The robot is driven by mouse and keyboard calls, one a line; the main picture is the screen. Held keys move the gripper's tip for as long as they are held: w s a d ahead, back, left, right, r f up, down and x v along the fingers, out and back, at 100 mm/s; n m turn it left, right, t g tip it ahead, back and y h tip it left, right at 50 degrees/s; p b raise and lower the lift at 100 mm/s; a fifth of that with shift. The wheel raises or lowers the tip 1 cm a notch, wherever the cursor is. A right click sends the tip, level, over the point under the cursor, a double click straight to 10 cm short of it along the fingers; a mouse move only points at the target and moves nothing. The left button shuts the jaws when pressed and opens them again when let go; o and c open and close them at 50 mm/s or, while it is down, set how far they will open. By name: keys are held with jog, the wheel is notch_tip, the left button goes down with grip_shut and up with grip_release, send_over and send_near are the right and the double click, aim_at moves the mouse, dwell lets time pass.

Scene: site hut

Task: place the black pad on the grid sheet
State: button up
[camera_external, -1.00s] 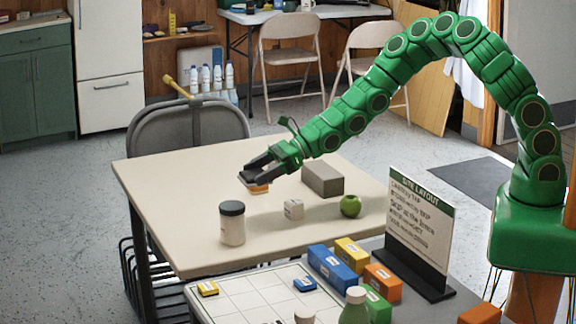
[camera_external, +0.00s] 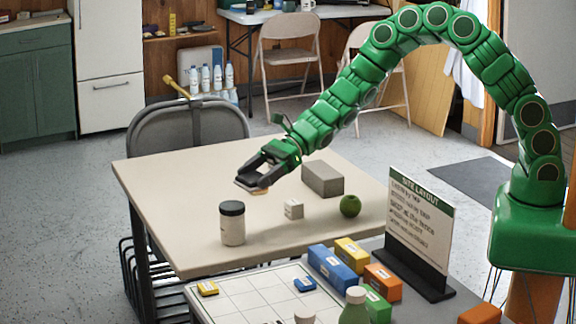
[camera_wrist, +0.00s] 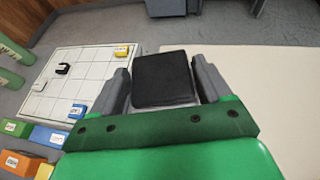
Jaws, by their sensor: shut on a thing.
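The black pad (camera_wrist: 162,80) is a dark, square, flat piece. In the wrist view it sits between the two fingers of my gripper (camera_wrist: 163,85), which is shut on it. In the external view my gripper (camera_external: 252,182) is over the beige table (camera_external: 175,180), pointing down and left; the pad is hard to make out there. The white grid sheet (camera_external: 240,299) lies at the front, with a yellow block (camera_external: 207,288) and a blue block (camera_external: 305,284) on it. It also shows at left in the wrist view (camera_wrist: 92,71), with a small black piece (camera_wrist: 63,68) on it.
A dark-lidded jar (camera_external: 232,225), white cube (camera_external: 293,209), green ball (camera_external: 350,206) and grey-brown block (camera_external: 322,179) stand on the beige table. Several sheet cells are bare.

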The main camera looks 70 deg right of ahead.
jog(key=s+a+n+g+y, duration=0.2)
jog(key=s+a+n+g, duration=0.35)
jog(key=s+a, duration=0.55)
jog(key=s+a+f+n+g, duration=0.3)
jog(key=s+a+n+g, duration=0.35)
jog(key=s, duration=0.75)
jog(key=m, duration=0.1)
send_over(272, 305)
jog(key=shift+g+h, duration=0.3)
jog(key=shift+h, duration=0.1)
jog(key=f, duration=0.5)
jog(key=s+f, duration=0.1)
jog(key=f, duration=0.2)
jog(key=shift+d, duration=0.4)
jog(key=shift+w+a+f, duration=0.3)
jog(key=shift+w+f, duration=0.2)
jog(key=shift+f, duration=0.2)
jog(key=shift+a+f, duration=0.1)
jog(key=shift+f, duration=1.45)
jog(key=shift+f, duration=0.15)
jog(key=o, duration=1)
